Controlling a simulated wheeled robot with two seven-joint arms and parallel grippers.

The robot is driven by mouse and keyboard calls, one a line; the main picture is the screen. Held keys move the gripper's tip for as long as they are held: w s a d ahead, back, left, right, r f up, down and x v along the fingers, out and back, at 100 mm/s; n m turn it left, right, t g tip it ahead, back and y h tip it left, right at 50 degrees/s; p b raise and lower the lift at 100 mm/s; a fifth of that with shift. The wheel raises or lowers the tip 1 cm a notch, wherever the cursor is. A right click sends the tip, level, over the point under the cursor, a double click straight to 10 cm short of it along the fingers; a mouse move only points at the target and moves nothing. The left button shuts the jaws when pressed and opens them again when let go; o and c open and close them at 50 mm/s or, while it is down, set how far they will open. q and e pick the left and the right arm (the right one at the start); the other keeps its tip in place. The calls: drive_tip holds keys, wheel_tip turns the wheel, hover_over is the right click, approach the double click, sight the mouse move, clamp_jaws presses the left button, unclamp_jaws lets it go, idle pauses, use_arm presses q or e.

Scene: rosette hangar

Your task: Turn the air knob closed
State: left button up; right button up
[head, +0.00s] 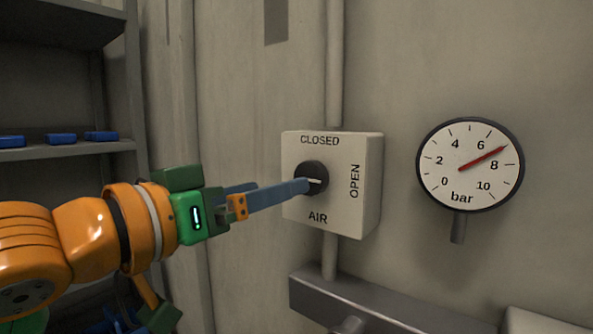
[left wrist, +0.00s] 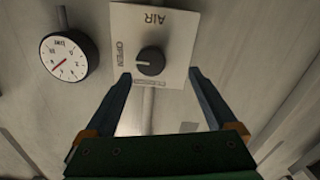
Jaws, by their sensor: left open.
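The white air box (head: 295,205) is on the wall, marked CLOSED at the top, OPEN on the right and AIR below. Its round dark knob (head: 311,170) has a pale pointer line directed right, toward OPEN. My left gripper (head: 305,186) reaches in from the left, its blue fingers at the knob in the head view. In the left wrist view the knob (left wrist: 150,61) sits a little beyond and between the two spread fingertips (left wrist: 160,74). The gripper is open, with visible space on both sides of the knob. My right gripper is not in view.
A round pressure gauge (head: 470,185) is right of the box, its red needle between 6 and 8 bar. A pipe (head: 334,65) runs above the box. A grey ledge (head: 375,305) juts out below. Shelves (head: 70,152) with blue items stand at left.

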sight(306, 176)
use_arm(q)
drive_tip(key=d+p, duration=0.1)
drive_tip(key=w+d+r+p, duration=0.1)
drive_tip(key=d, duration=0.1)
drive_tip(key=shift+r, duration=0.15)
drive_tip(key=x, duration=0.1)
drive_tip(key=p+x, duration=0.1)
drive_tip(key=x, duration=0.1)
drive_tip(key=shift+a+f, duration=0.2)
drive_tip(key=shift+f, duration=0.05)
drive_tip(key=shift+w+f, duration=0.1)
drive_tip(key=shift+w, duration=0.1)
drive_tip(key=shift+s+a, duration=0.1)
drive_tip(key=shift+s, duration=0.1)
drive_tip(key=c, duration=1.4)
drive_tip(key=shift+o, duration=0.2)
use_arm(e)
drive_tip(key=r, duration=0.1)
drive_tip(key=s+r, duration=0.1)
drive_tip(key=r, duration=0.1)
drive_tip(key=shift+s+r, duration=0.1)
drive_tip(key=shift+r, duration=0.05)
